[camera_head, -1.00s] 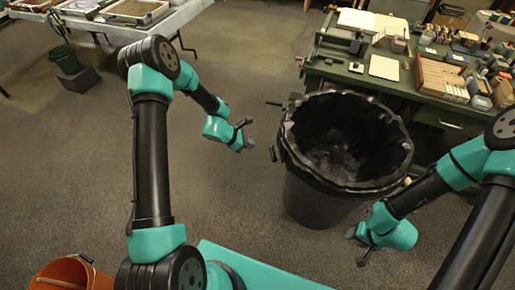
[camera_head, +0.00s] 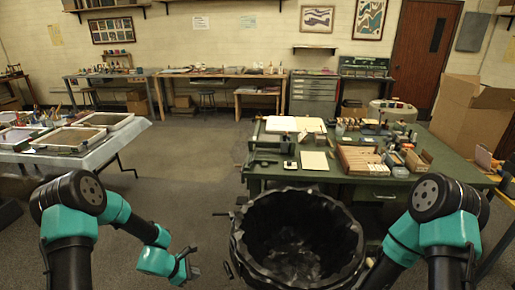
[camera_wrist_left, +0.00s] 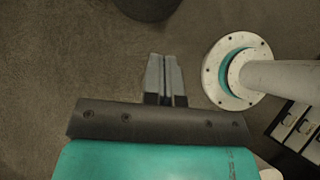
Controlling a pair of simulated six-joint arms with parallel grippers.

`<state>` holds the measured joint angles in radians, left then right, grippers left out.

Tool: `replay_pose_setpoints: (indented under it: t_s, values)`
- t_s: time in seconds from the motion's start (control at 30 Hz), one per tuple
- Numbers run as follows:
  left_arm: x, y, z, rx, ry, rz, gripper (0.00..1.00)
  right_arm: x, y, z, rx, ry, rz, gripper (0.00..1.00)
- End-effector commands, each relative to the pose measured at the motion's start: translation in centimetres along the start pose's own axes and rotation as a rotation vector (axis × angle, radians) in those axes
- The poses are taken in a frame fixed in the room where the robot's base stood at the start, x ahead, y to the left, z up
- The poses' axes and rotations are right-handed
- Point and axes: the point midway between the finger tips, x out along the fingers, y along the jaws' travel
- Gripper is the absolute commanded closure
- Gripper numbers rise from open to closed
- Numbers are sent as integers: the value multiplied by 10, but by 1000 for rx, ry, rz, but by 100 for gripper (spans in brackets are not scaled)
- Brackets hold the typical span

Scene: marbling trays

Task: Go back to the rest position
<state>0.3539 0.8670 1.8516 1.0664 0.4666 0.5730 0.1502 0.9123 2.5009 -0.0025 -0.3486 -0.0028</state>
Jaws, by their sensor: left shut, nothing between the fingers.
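My left gripper (camera_head: 188,265) is in the lower left of the head view, held over the floor to the left of the black bin. In the left wrist view its two fingers (camera_wrist_left: 165,78) lie together, shut with nothing between them, above bare carpet. My right arm comes in from the lower right of the head view, and its gripper is hidden from sight behind the bin's right side or below the frame edge.
A black lined bin (camera_head: 297,240) stands between my arms. Behind it is a green workbench (camera_head: 262,172) with boxes and papers. A table with trays (camera_head: 100,143) stands at left. A cardboard box (camera_head: 470,115) is at right. Carpet floor (camera_head: 190,160) is open between the tables.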

Motion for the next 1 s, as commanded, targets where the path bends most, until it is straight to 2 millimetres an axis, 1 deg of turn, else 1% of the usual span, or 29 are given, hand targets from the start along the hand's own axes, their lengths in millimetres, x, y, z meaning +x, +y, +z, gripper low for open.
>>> replay_pose_setpoints:
  t_s: [0.03,0.17,0.2,0.27,0.3,0.37,0.5,0.6,0.73,0.8,0.87,1.0]
  values:
    - [4,-17,-6,64,39,-36,100,0,0,0,0,0,0,57]
    - [9,-63,-28,311,157,-144,100,0,0,0,0,0,0,57]
    - [9,-77,-34,405,190,-180,100,0,0,0,0,0,0,57]
    - [8,-96,-44,549,231,-231,100,0,0,0,0,0,0,57]
    - [8,-108,-48,648,253,-262,100,0,0,0,0,0,0,57]
    - [6,-123,-55,799,277,-306,100,0,0,0,0,0,0,57]
    - [3,-154,-60,1160,290,-387,100,0,0,0,0,0,0,57]
    - [3,-172,-57,1407,264,-420,100,0,0,0,0,0,0,57]
    - [4,-189,-49,1638,217,-427,100,0,0,0,0,0,0,57]
    - [5,-194,-45,1709,198,-424,100,0,0,0,0,0,0,57]
    - [5,-196,-43,1743,189,-421,100,0,0,0,0,0,0,57]
    - [5,-197,-43,1755,186,-420,100,0,0,0,0,0,0,57]
